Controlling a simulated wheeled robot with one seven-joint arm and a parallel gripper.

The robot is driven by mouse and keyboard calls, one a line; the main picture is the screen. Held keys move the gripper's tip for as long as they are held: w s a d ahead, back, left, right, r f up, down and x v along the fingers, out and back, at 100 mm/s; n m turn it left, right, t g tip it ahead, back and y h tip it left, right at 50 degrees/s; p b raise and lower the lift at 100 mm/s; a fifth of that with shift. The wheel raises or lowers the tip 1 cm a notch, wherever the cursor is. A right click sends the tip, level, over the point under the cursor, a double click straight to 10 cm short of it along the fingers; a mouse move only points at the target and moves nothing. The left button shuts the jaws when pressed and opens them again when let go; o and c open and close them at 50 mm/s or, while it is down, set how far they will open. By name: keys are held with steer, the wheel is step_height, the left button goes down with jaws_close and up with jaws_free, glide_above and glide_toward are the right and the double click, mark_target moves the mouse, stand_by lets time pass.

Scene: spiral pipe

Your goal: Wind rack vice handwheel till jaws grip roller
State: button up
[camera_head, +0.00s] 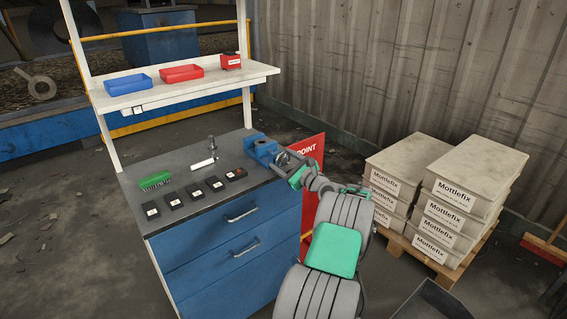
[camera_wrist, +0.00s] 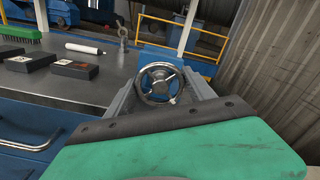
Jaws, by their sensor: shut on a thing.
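The blue vice (camera_head: 262,148) stands at the right end of the grey workbench top (camera_head: 228,178). Its chrome spoked handwheel (camera_wrist: 160,84) faces me in the wrist view. My gripper (camera_head: 286,162) is at the vice's front right side. In the wrist view its grey fingers (camera_wrist: 160,95) stand on either side of the handwheel and are shut on it. The vice jaws are mostly hidden, and I cannot see a roller between them. A white cylinder (camera_head: 203,163) lies on the bench left of the vice; I cannot tell whether it is the roller.
A small metal stand (camera_head: 212,146), a green brush (camera_head: 154,180) and several black boxes (camera_head: 214,184) are on the bench. A shelf (camera_head: 190,87) with bins is above. A red sign (camera_head: 308,150) stands right of the bench. Stacked Mottlefix boxes (camera_head: 459,190) stand farther right.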

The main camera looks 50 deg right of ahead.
steer(key=r+m+p, duration=0.1)
steer(key=m+p, duration=0.1)
steer(key=p, duration=0.2)
steer(key=m+p, duration=0.2)
steer(key=m, duration=0.3)
steer(key=shift+f+p, duration=0.2)
steer(key=shift+p, duration=0.2)
steer(key=m, duration=0.2)
steer(key=m+p, duration=0.1)
steer(key=shift+f+m, duration=0.2)
steer(key=shift+m, duration=0.2)
steer(key=shift+f+m, duration=0.15)
steer(key=shift+m, duration=0.35)
steer(key=o, duration=1.6)
steer(key=shift+a, duration=0.1)
steer(key=shift+o, duration=0.2)
steer(key=shift+s+f, duration=0.1)
